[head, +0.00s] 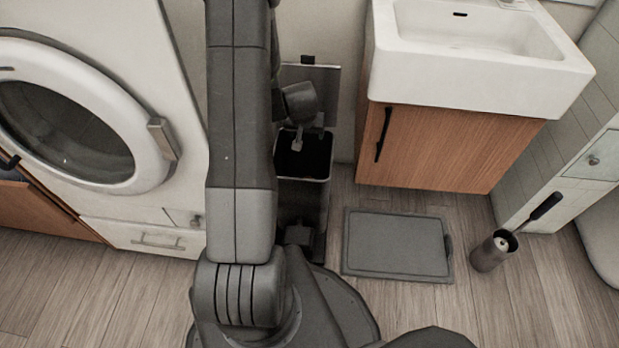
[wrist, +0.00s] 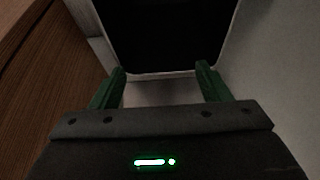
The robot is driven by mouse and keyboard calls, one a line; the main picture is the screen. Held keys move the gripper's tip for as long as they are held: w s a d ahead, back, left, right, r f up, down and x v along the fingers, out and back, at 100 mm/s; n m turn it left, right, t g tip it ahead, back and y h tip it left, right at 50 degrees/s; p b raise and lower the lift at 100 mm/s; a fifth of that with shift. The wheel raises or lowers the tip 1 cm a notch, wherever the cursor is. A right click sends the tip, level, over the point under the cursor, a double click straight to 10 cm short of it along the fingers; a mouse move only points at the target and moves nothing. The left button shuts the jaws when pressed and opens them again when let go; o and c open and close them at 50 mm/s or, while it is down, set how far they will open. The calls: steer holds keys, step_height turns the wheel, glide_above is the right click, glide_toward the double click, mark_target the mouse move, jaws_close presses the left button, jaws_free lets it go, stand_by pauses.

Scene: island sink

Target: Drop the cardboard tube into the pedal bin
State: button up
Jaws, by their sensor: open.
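The pedal bin (head: 303,203) stands open against the wall between the washing machine and the sink cabinet. Its lid (head: 330,88) is raised behind it. In the wrist view its pale rim (wrist: 165,75) borders a dark opening. My gripper (head: 307,135) is over the bin's mouth, partly hidden behind my arm. In the wrist view my gripper (wrist: 161,80) has its two green fingers spread apart with nothing between them. I see no cardboard tube in either view. The bin's inside is too dark to tell what it holds.
A washing machine (head: 100,60) is at the left. A white sink (head: 480,75) on a wooden cabinet (head: 445,145) is right of the bin. A grey flat mat or scale (head: 398,245) and a brush holder (head: 489,254) stand on the floor. Bare floor shows around them.

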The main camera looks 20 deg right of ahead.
steer(key=shift+p+v, duration=0.5)
steer(key=shift+v, duration=1.4)
steer(key=b+x, duration=0.7)
steer(key=x, duration=0.8)
steer(key=shift+s+a+r+p, duration=0.1)
steer(key=shift+s+r+p, duration=0.05)
steer(key=shift+r+p, duration=0.9)
steer(key=shift+s+a+r+p, duration=0.1)
steer(key=shift+r+p, duration=0.9)
steer(key=shift+r, duration=0.1)
steer(key=shift+f, duration=0.15)
